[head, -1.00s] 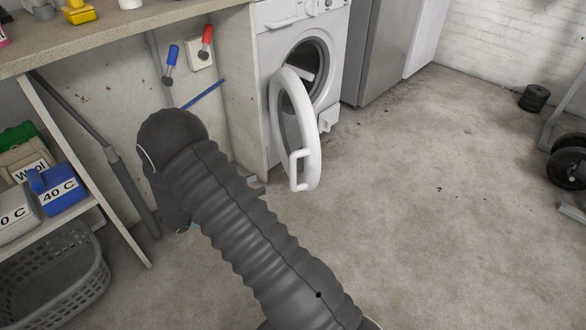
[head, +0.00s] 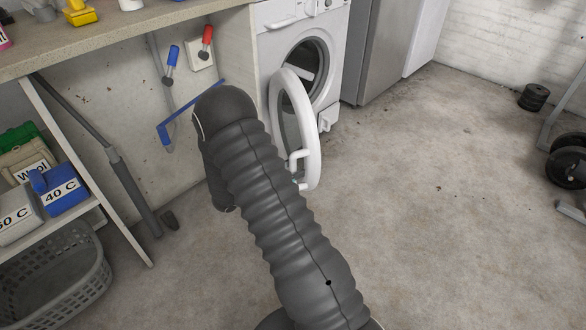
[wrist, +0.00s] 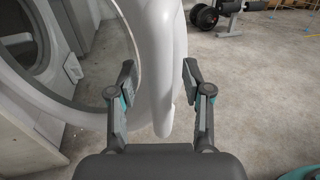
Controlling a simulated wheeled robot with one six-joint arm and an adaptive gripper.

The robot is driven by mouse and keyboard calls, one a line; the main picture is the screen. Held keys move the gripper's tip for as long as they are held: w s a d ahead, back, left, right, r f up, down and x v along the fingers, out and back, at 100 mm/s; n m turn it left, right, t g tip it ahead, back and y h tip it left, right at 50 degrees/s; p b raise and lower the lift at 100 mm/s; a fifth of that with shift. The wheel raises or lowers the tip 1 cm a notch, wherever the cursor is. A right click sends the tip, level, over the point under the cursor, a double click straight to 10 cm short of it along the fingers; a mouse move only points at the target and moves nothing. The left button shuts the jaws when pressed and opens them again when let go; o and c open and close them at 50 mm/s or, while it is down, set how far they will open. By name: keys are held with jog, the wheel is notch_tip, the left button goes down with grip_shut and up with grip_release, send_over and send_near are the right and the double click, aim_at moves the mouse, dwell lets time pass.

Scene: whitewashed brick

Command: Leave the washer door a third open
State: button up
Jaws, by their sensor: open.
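The white washer (head: 300,30) stands beyond the worktop's right end. Its round door (head: 313,150) is swung wide open toward me, and the drum opening (head: 311,68) shows behind it. The door's handle (head: 296,160) is partly hidden by my arm in the head view. In the wrist view my gripper (wrist: 158,75) is open, with one finger on each side of the door's white rim and handle (wrist: 163,110). I cannot tell whether either finger touches it.
A worktop (head: 120,45) and a shelf with labelled boxes (head: 62,192) stand at the left, above a grey basket (head: 60,275). A grey pipe (head: 130,185) leans there. Weights (head: 567,160) lie at the far right. The concrete floor right of the door is clear.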

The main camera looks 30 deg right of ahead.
jog(key=shift+d, duration=0.1)
grip_shut()
jog(key=shift+d, duration=0.1)
